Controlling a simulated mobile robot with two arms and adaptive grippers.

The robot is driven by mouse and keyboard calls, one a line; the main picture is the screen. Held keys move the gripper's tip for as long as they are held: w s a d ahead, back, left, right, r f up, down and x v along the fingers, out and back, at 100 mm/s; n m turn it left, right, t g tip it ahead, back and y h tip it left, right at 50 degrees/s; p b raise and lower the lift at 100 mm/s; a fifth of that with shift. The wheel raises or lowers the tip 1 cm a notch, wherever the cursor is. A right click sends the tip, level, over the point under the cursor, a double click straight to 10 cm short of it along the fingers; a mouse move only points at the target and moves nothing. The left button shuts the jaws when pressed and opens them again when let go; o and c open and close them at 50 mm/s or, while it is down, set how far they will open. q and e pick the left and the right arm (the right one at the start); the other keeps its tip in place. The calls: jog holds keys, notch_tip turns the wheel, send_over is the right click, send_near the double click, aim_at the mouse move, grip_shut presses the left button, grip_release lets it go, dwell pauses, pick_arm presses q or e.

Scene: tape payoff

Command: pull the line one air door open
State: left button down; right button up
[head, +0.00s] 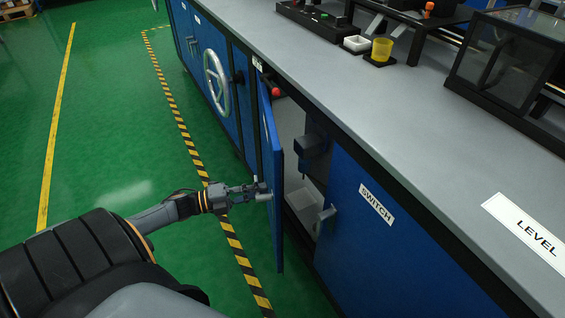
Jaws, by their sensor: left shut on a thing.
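A blue cabinet door (270,150) under the grey bench stands swung partly out, seen nearly edge-on. Behind it the cabinet opening shows a pale interior with a dark blue fitting (312,146) and a red-ended part (274,90) near the top. My left gripper (262,191) is at the outer face of this door, shut on its grey handle (264,197). The fingers partly hide the handle. I cannot read any wording on this door. My right gripper is not in view.
The closed door beside the opening carries a SWITCH label (376,204) and a grey handle (326,215). A large handwheel (216,82) is on the front further left. The green floor (105,125) left of the striped tape is clear. A yellow cup (381,50) stands on the bench.

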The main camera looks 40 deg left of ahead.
pick_arm(q)
jog(key=s+a, duration=0.2)
jog(key=a, duration=0.1)
jog(key=shift+s+a, duration=0.1)
jog(key=shift+s, duration=0.15)
jog(key=c, duration=1.3)
grip_release()
jog(key=v, duration=1.2)
jog(key=shift+c, duration=0.5)
